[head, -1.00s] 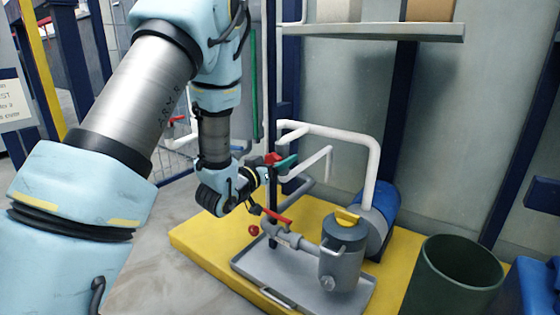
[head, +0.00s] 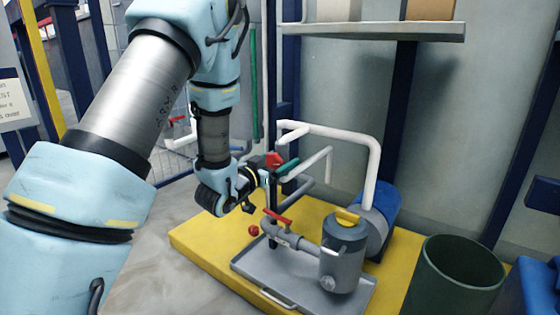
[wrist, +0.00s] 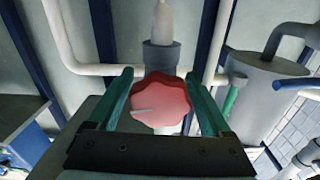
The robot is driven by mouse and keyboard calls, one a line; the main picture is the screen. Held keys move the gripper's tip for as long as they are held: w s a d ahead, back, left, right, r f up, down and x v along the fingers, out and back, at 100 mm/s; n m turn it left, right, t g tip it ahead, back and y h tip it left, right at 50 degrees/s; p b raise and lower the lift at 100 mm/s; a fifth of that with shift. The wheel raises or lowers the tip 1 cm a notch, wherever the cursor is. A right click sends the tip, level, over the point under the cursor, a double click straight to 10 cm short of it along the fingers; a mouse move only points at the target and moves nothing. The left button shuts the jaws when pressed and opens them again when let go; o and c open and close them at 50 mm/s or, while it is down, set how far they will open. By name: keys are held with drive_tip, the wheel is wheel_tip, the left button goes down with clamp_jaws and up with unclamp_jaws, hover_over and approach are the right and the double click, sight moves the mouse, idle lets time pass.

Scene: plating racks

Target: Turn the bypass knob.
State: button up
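The red, scalloped knob (wrist: 160,103) with a pale mark on its face sits in the middle of the wrist view, in front of a grey fitting (wrist: 161,57) on a pale pipe. I take it to be the bypass knob; no label is readable. My gripper (wrist: 160,82) has one green finger on each side of it. The fingers are spread, and contact with the knob cannot be made out. In the head view the red knob (head: 274,160) shows beside a green finger (head: 288,167), partly hidden by my wrist.
A grey canister (head: 343,255) stands on a tray (head: 262,273) on the yellow platform (head: 196,243). White pipe (head: 372,160) arches behind. A dark green bin (head: 455,285) is at right.

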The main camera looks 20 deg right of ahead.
drive_tip(key=p+v, duration=0.3)
drive_tip(key=v, duration=0.8)
idle(0.3)
